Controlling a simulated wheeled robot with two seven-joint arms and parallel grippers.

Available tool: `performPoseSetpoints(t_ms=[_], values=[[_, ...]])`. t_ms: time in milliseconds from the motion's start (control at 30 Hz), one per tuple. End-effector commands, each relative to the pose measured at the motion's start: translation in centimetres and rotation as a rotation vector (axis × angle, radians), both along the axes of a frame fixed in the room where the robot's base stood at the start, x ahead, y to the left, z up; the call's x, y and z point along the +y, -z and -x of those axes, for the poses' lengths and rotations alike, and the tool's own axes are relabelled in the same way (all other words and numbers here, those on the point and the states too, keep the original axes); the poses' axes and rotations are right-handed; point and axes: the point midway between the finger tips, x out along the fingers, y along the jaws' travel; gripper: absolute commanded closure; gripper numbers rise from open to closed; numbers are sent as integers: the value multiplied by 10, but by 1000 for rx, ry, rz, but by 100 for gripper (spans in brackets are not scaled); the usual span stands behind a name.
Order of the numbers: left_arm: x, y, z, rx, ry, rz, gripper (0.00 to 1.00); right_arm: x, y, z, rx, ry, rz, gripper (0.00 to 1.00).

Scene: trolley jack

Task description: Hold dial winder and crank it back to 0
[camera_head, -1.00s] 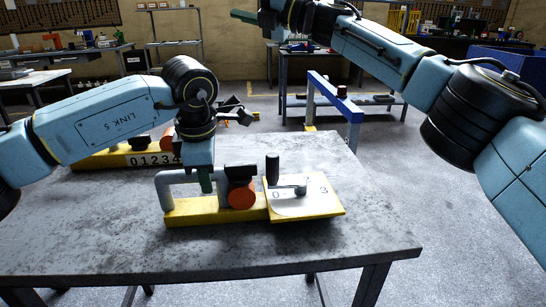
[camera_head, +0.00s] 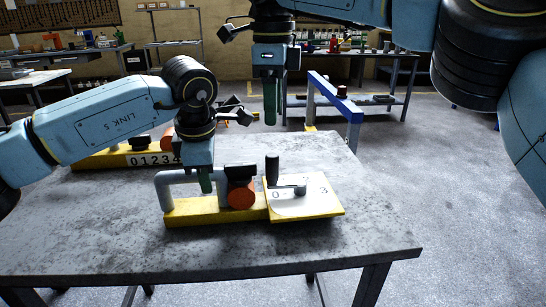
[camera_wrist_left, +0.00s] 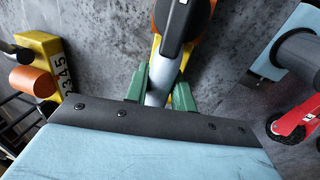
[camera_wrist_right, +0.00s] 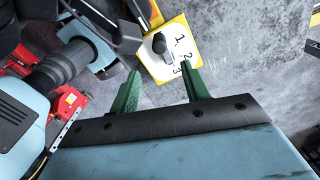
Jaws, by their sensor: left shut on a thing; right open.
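The dial winder has a yellow base (camera_head: 215,212), a grey handle (camera_head: 180,177), an orange round part (camera_head: 241,195) and a white dial plate (camera_head: 312,204). A crank with a black upright knob (camera_head: 272,168) stands over the plate. My left gripper (camera_head: 206,185) is shut on the grey handle, which also shows between its green fingers in the left wrist view (camera_wrist_left: 160,85). My right gripper (camera_head: 270,122) is open and empty, pointing down above and behind the crank. The right wrist view shows the plate (camera_wrist_right: 181,62) with 1, 2 and 3 beyond its fingers.
A second yellow unit (camera_head: 118,158) marked with numbers lies at the table's back left. The grey table (camera_head: 120,235) is clear in front and at the right. A blue frame (camera_head: 335,99) stands behind the table.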

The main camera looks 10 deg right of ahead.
Motion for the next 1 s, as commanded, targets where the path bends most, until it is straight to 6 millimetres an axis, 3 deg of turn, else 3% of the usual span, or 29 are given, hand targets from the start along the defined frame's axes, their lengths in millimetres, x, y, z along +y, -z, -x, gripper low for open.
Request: performPoseSetpoints(t_ms=[500,700,1000], values=[[-1,-1,0,-2,2,3,100,0,94,0,4,3,-6,53],[-1,-1,0,-2,2,4,100,0,109,0,1,5,-8,53],[-2,-1,0,-1,2,4,100,0,112,0,1,5,-8,53]])
